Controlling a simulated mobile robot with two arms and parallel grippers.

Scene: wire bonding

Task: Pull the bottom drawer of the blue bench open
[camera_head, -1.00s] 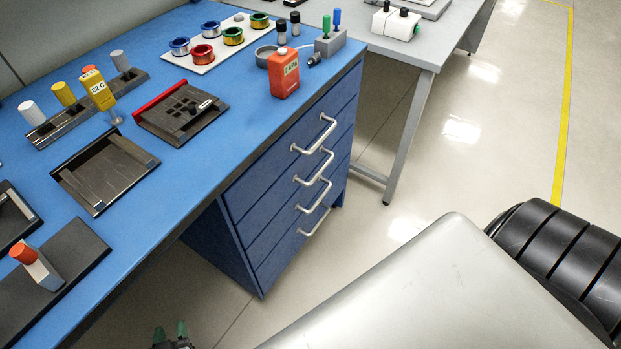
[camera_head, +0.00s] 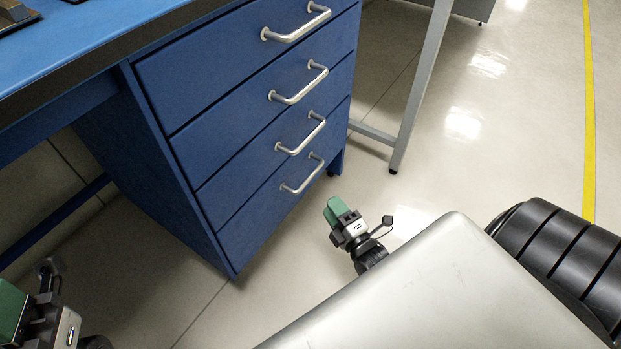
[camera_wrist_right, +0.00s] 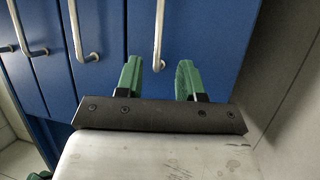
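The blue bench (camera_head: 110,85) has a stack of drawers, all shut. The bottom drawer (camera_head: 245,228) has a silver bar handle (camera_head: 303,178). My right gripper (camera_head: 333,208) is just in front of and below that handle, apart from it in the head view. In the right wrist view its two green fingers (camera_wrist_right: 159,72) are spread and empty. The bottom handle (camera_wrist_right: 160,35) lies ahead, lined up with the gap between them; whether it is between the tips is unclear. My left gripper (camera_head: 30,305) is at the lower left, partly cut off, its opening unclear.
The upper drawers have similar handles (camera_head: 300,82). A grey table leg (camera_head: 420,95) stands behind the bench to the right. The floor (camera_head: 470,180) in front of the drawers is clear. The knee space left of the drawers has a blue crossbar (camera_head: 55,220).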

